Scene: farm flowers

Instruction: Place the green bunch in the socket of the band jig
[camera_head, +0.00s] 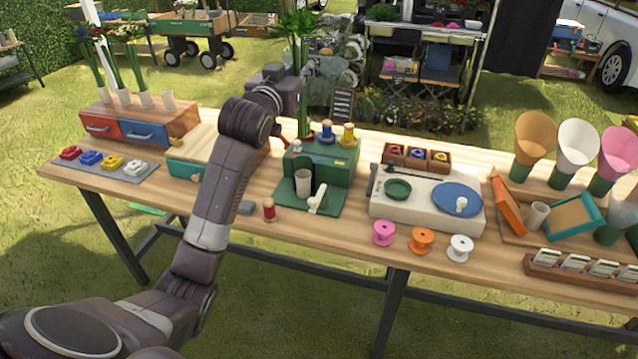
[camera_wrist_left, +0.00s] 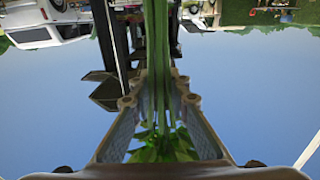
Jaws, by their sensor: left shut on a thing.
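The green bunch (camera_head: 303,112) is a long bundle of stems with leaves at the top. It stands upright above the back left of the green band jig (camera_head: 335,160). My left gripper (camera_head: 300,88) is shut on its stems, partly hidden by my arm. In the left wrist view the bunch (camera_wrist_left: 160,65) runs between the two fingers (camera_wrist_left: 158,105), with its leaves at the bottom of the picture. The jig has a pale cup-shaped socket (camera_head: 303,182) at the front, with a white lever (camera_head: 317,200) beside it. The stem ends appear behind this socket; whether they touch the jig, I cannot tell.
A white station with a blue disc (camera_head: 457,198) and several ribbon spools (camera_head: 422,240) are to the right. A drawer box (camera_head: 145,132) is at left.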

